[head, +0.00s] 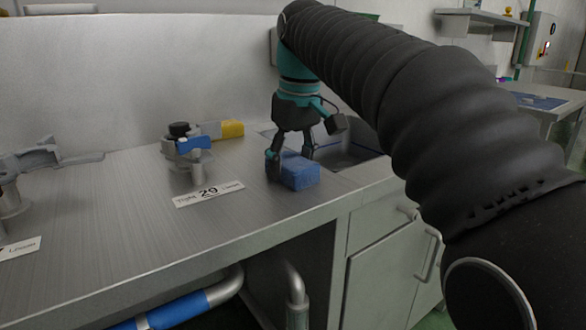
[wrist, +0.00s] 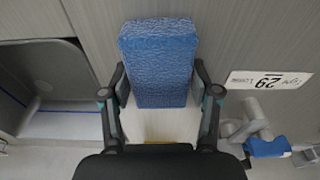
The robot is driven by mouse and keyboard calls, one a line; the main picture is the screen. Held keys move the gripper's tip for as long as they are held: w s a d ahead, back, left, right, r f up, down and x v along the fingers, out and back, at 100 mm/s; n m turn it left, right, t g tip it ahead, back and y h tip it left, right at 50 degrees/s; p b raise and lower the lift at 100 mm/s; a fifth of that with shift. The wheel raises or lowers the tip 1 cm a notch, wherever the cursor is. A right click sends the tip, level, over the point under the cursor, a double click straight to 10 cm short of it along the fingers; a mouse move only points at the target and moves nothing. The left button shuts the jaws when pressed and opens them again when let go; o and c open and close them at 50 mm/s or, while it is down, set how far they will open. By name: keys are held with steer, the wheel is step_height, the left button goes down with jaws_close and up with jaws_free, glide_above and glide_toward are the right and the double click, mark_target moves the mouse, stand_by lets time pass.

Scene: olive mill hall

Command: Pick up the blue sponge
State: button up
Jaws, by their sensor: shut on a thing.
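The blue sponge (head: 301,172) is a rectangular block on the metal counter, just left of the sink in the head view. In the wrist view the sponge (wrist: 160,62) lies between the two fingers, its far part sticking out past them. My gripper (head: 290,166) reaches down over the sponge with a finger on each side. In the wrist view my gripper (wrist: 161,88) is shut on the sponge's near part. I cannot tell whether the sponge is lifted clear of the counter.
A valve fitting with a blue lever (head: 186,148) stands left of the sponge, with a yellow item (head: 231,129) behind it. A label card marked 29 (head: 208,194) lies on the counter (head: 120,215). The sink (head: 345,153) is right of the gripper. A wall stands behind.

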mark_target(289, 158)
steer(key=shift+r, duration=0.1)
steer(key=shift+r, duration=0.6)
step_height(289, 158, up, 3)
steer(key=shift+w+f+p, duration=0.1)
steer(key=shift+f+p, duration=0.1)
steer(key=shift+p, duration=0.55)
steer(key=s+d+r, duration=0.5)
steer(key=s+r, duration=0.2)
steer(key=s, duration=0.3)
steer(key=shift+s+d, duration=0.15)
steer(key=shift+d, duration=0.25)
